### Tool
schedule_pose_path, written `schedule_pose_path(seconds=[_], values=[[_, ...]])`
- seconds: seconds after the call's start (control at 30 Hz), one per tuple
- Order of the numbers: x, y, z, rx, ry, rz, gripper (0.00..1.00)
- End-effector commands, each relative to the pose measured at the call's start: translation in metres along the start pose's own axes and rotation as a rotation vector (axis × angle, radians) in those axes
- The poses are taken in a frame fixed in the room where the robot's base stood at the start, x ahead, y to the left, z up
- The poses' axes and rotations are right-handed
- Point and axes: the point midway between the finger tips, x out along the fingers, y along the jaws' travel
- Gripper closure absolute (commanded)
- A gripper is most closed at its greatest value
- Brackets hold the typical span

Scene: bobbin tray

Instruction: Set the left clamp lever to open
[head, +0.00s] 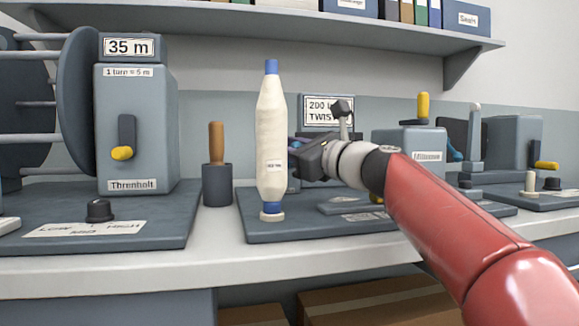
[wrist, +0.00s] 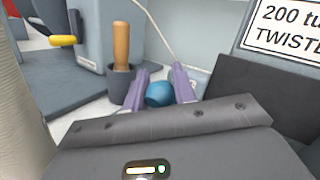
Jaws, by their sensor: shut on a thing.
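My gripper (head: 298,146) reaches in from the right, behind and beside the white bobbin (head: 271,140). In the wrist view my gripper (wrist: 161,80) has its two purple fingers on either side of a round blue knob (wrist: 159,94), and is shut on it. The knob appears to be the end of the left clamp lever. The lever's arm and pivot are hidden behind my gripper and the bobbin, so its setting cannot be read.
The bobbin stands upright on a dark base plate (head: 262,228). A wooden-handled tool (head: 216,140) stands in a dark cup (head: 217,188) to its left. A grey box with a yellow-tipped lever (head: 122,152) is farther left. A blue part (head: 454,151) shows at right.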

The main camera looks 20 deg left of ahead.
Motion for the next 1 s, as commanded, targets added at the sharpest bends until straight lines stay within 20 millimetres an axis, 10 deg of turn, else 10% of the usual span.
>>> schedule_pose_path(seconds=[0.6, 0.63, 0.7, 1.0], values=[[-0.0034, 0.0033, -0.0033, -0.049, -0.078, -0.021, 1.0], [-0.0034, 0.0033, -0.0032, -0.049, -0.078, -0.021, 0.71], [-0.0034, 0.0032, -0.0032, -0.049, -0.078, -0.022, 0.62], [-0.0036, 0.003, -0.003, -0.049, -0.078, -0.022, 0.52]])
